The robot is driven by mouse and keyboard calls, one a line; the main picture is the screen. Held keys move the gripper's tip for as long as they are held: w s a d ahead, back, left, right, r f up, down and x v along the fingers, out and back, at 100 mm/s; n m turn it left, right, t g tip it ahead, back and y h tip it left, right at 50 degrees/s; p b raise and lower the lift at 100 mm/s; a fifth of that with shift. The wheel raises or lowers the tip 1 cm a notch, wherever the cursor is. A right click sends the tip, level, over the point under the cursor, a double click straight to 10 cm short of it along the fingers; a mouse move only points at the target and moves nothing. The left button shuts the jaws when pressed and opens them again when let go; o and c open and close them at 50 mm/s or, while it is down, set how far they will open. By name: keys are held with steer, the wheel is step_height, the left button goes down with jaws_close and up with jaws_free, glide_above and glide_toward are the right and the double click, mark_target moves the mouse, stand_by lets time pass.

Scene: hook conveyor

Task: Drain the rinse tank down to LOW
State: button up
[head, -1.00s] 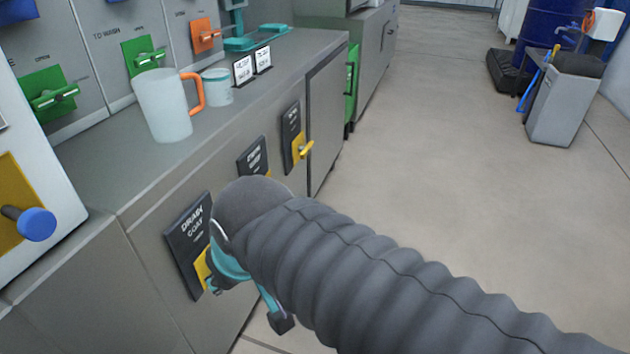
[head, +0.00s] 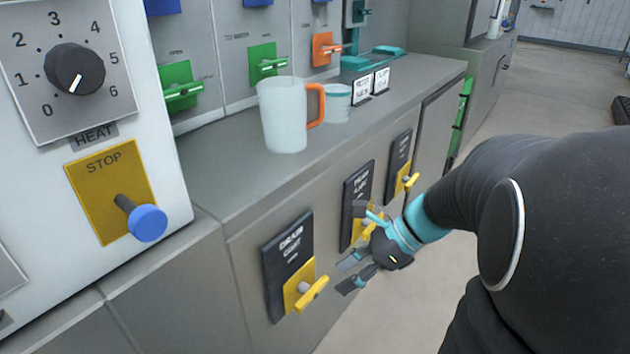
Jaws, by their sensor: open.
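Three black drain plates with yellow handles run along the grey cabinet front. The nearest plate (head: 288,250) appears to read "DRAIN COAT", and its yellow handle (head: 312,293) is tilted. The middle plate (head: 357,192) and the far plate (head: 399,150) have lettering too small to read surely. The far plate's yellow handle (head: 411,182) shows clearly. My gripper (head: 347,275) is open and empty, in front of the cabinet between the nearest and middle handles. It partly hides the middle handle. I cannot tell which plate serves the rinse tank, and no level mark is readable.
A frosted jug (head: 283,118) with an orange handle and a small pale cup (head: 337,104) stand on the ledge. Green levers (head: 183,92) are behind. A yellow STOP panel with a blue knob (head: 147,223) and a heat dial (head: 75,70) are at left.

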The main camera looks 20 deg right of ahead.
steer(key=w+d+f+m+t+y, duration=0.2)
steer(key=w+d+m, duration=0.25)
steer(key=m, duration=0.25)
steer(key=m+t+b, duration=0.3)
steer(key=m+t, duration=0.7)
steer(key=m, duration=0.7)
glide_toward(373, 226)
steer(key=x, duration=0.7)
steer(key=d+f+x, duration=0.1)
steer(key=x, duration=0.2)
steer(key=shift+w+a+b, duration=0.15)
steer(key=shift+w+b, duration=0.2)
steer(key=shift+w, duration=0.15)
jaws_close()
